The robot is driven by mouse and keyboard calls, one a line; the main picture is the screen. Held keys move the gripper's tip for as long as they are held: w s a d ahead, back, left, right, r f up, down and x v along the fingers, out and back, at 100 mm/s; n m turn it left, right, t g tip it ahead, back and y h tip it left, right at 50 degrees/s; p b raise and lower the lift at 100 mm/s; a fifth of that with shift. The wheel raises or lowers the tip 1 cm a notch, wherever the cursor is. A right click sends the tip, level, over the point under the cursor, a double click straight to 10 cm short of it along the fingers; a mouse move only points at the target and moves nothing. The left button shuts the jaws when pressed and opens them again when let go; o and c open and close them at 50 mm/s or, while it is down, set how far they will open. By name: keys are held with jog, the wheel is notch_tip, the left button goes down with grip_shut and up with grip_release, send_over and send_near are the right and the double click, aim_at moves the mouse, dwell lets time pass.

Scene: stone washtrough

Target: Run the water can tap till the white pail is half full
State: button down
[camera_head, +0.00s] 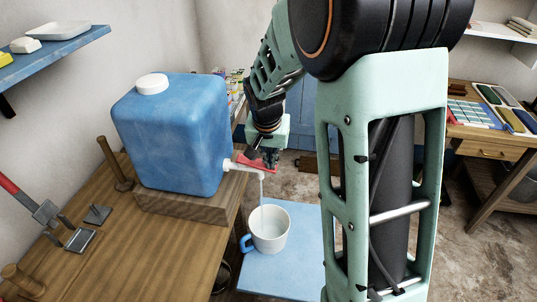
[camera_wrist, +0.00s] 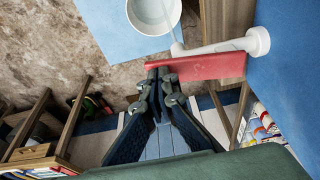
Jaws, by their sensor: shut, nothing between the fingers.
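The blue water can (camera_head: 170,135) stands on a wooden block with its white tap (camera_head: 232,165) over the bench edge. The tap has a red lever (camera_wrist: 210,66). A thin stream of water (camera_head: 262,190) falls from the spout into the white pail (camera_head: 270,236) below, which has a blue handle. The pail also shows in the wrist view (camera_wrist: 153,12), cut off at the top. Its water level is hard to tell. My gripper (camera_wrist: 157,74) is shut and empty, its fingertips at the free end of the red lever; contact is unclear. It also shows in the head view (camera_head: 271,163).
The pail stands on a light blue surface (camera_head: 290,270) lower than the wooden bench (camera_head: 150,240). Tools lie on the bench at left. A blue shelf (camera_head: 60,48) hangs above it. Another wooden table (camera_head: 490,148) with trays stands at right. Floor lies open between them.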

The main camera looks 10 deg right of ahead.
jog(key=shift+r, duration=0.15)
jog(key=shift+r+p, duration=0.45)
jog(key=shift+r, duration=0.2)
jog(key=shift+r, duration=0.3)
notch_tip(320, 180, up, 4)
jog(key=p, duration=0.3)
jog(key=shift+d, duration=0.1)
jog(key=d+b+v, duration=0.1)
jog(key=v, duration=0.8)
jog(key=shift+s+a+r, duration=0.2)
jog(key=shift+s+a, duration=0.05)
jog(key=shift+a, duration=0.2)
